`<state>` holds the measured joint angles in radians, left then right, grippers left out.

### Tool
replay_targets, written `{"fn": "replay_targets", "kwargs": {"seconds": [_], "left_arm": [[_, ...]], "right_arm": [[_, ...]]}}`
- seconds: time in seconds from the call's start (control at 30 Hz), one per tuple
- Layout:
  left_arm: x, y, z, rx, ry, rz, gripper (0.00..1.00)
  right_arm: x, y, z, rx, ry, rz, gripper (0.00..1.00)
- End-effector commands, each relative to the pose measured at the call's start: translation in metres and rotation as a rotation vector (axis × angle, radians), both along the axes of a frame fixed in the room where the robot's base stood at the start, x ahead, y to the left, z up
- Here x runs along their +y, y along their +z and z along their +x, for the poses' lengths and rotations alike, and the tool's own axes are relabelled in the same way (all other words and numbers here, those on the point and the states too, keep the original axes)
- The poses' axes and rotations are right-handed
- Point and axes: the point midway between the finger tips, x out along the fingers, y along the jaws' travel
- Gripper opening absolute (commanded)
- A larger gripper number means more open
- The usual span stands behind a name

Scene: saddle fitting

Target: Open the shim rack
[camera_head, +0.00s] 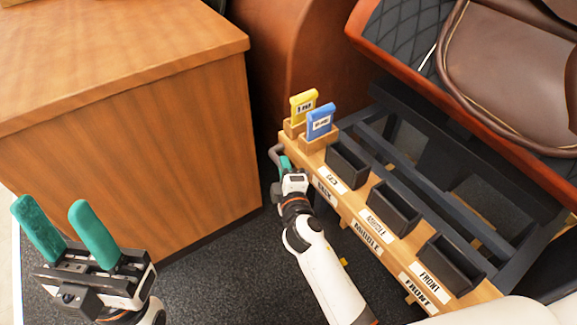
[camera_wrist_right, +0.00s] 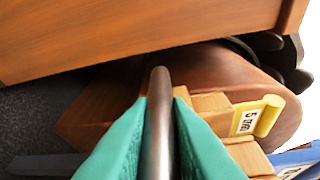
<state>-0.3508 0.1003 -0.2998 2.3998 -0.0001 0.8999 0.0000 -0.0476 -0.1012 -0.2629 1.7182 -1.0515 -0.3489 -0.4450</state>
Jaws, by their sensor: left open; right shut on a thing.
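The wooden shim rack (camera_head: 349,213) stands at the right, with three dark bins (camera_head: 393,208) and labels reading BACK, MIDDLE and FRONT. A grey bar handle (camera_head: 274,154) sits at its far left end. My right gripper (camera_head: 284,163) is at this handle. In the right wrist view, its green fingers (camera_wrist_right: 158,125) are shut around the handle's metal bar (camera_wrist_right: 158,105). A yellow shim (camera_head: 303,106) and a blue shim (camera_head: 320,122) stand upright in wooden holders at the far end. My left gripper (camera_head: 55,210) is open and empty at lower left, away from the rack.
A large wooden cabinet (camera_head: 140,140) fills the upper left, close to the handle end of the rack. A brown leather saddle (camera_head: 505,75) lies on a quilted dark surface at upper right. Dark carpet (camera_head: 215,285) is clear between my arms.

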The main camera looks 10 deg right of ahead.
Motion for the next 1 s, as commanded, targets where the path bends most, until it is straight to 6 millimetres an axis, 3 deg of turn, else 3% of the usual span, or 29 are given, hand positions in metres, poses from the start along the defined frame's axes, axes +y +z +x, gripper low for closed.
{"fn": "replay_targets", "kwargs": {"seconds": [0.1, 0.13, 0.27, 0.67, 1.0], "left_arm": [[0.0, 0.0, 0.0, 0.0, 0.0, 0.0, 0.48], [0.0, 0.0, 0.0, -0.001, -0.001, -0.001, 0.48], [0.0, 0.0, 0.0, -0.001, -0.001, -0.001, 0.48], [0.0, 0.002, 0.0, -0.001, -0.001, -0.001, 0.48], [0.0, 0.001, 0.0, -0.001, -0.001, -0.001, 0.48]], "right_arm": [[0.0, -0.001, 0.0, 0.003, 0.0, 0.001, 0.0], [0.0, -0.001, 0.0, 0.003, -0.001, 0.001, 0.18], [-0.001, -0.001, 0.0, 0.002, -0.002, 0.001, 0.38], [0.0, 0.0, -0.009, 0.003, 0.0, 0.001, 0.38], [0.002, 0.004, -0.076, 0.005, -0.002, 0.002, 0.38]]}}
